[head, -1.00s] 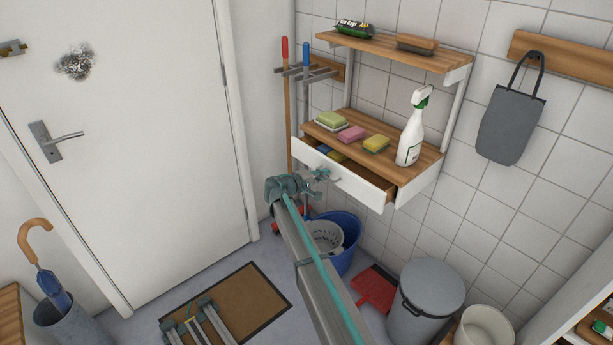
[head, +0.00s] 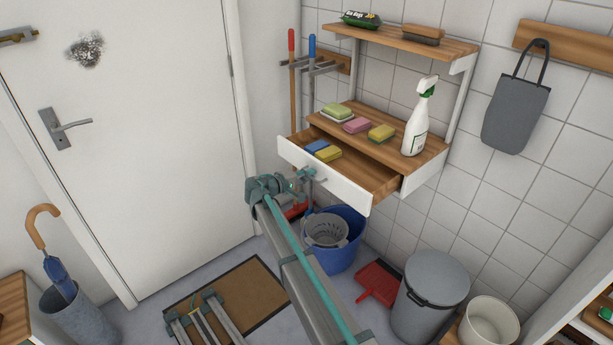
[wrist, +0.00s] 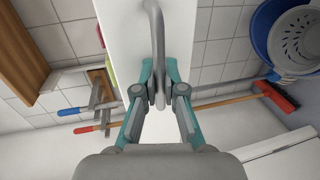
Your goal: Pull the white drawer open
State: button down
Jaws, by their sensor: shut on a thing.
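The white drawer (head: 338,181) stands pulled well out from under the lower wooden shelf (head: 385,133). A blue sponge and a yellow sponge (head: 328,153) lie inside it. My gripper (head: 304,176) is at the middle of its front. In the wrist view the white drawer front (wrist: 125,40) fills the upper middle. My gripper (wrist: 160,98) has its fingers closed around the grey bar handle (wrist: 155,50). The exact finger contact on the handle is partly hidden.
A spray bottle (head: 416,120) and several sponges stand on the shelf above the drawer. A blue bucket (head: 345,255) holding a grey basket is on the floor below. A grey bin (head: 428,300) and red dustpan (head: 379,283) are to the right. The door (head: 140,130) is at left.

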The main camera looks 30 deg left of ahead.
jog(key=c, duration=1.2)
grip_release()
jog(key=shift+c, duration=0.2)
jog(key=shift+s, duration=0.1)
jog(key=v, duration=1.1)
jog(key=shift+s, duration=0.35)
jog(key=shift+a+r, duration=0.1)
